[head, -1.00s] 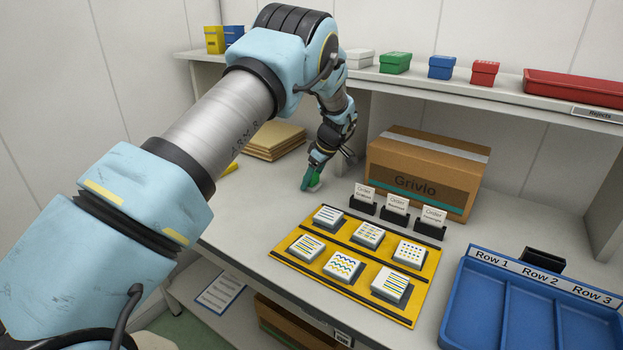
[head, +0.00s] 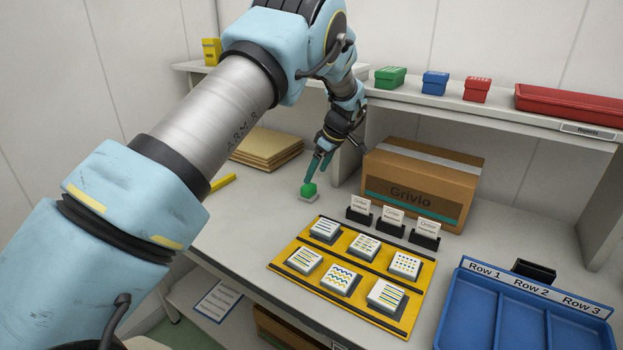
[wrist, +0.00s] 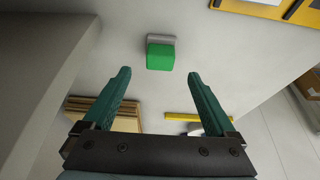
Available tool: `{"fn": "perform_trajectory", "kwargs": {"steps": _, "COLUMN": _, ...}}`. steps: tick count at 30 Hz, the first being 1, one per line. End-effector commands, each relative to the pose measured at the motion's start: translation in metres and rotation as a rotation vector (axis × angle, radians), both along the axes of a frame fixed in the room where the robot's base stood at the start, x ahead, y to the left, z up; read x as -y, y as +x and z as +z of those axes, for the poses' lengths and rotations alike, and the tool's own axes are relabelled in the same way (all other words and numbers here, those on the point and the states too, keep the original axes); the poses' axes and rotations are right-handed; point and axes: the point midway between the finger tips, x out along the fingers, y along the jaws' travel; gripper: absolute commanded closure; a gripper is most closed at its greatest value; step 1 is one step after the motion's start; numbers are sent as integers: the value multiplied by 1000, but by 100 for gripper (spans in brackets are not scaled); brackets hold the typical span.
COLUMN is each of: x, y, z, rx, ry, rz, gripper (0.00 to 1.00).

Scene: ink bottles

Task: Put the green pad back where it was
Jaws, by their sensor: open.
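The yellow board (head: 340,322) with several patterned tiles lies in front. Card holders (head: 392,222) and a cardboard box (head: 420,185) stand to the right. Brown folders (head: 266,150) and a yellow stick (head: 223,182) lie left. A blue tray (head: 480,320) is at front right.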

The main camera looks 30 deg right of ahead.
Motion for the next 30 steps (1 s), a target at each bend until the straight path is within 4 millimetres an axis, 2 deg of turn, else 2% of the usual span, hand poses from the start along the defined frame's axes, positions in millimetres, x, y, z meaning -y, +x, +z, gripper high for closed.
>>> {"fn": "perform_trajectory", "kwargs": {"steps": 1, "x": 2, "y": -4, "z": 12, "rx": 0, "ry": 0, "rz": -1, "gripper": 9}}
{"fn": "perform_trajectory", "kwargs": {"steps": 6, "x": 6, "y": -11, "z": 31, "rx": 0, "ry": 0, "rz": 0, "gripper": 9}}
{"fn": "perform_trajectory", "kwargs": {"steps": 16, "x": 6, "y": -13, "z": 37, "rx": -1, "ry": 2, "rz": 1, "gripper": 9}}
{"fn": "perform_trajectory", "kwargs": {"steps": 20, "x": -11, "y": -5, "z": 42, "rx": -20, "ry": 2, "rz": -7, "gripper": 9}}
{"fn": "perform_trajectory", "kwargs": {"steps": 23, "x": -52, "y": 8, "z": 51, "rx": -65, "ry": 3, "rz": -27, "gripper": 9}}
{"fn": "perform_trajectory", "kwargs": {"steps": 26, "x": -121, "y": 20, "z": 66, "rx": -133, "ry": -5, "rz": -80, "gripper": 9}}
{"fn": "perform_trajectory", "kwargs": {"steps": 27, "x": -151, "y": 21, "z": 72, "rx": -160, "ry": -12, "rz": -107, "gripper": 9}}
{"fn": "perform_trajectory", "kwargs": {"steps": 29, "x": -196, "y": 18, "z": 80, "rx": -195, "ry": -26, "rz": -155, "gripper": 9}}
{"fn": "perform_trajectory", "kwargs": {"steps": 30, "x": -226, "y": 12, "z": 85, "rx": -214, "ry": -36, "rz": -188, "gripper": 9}}
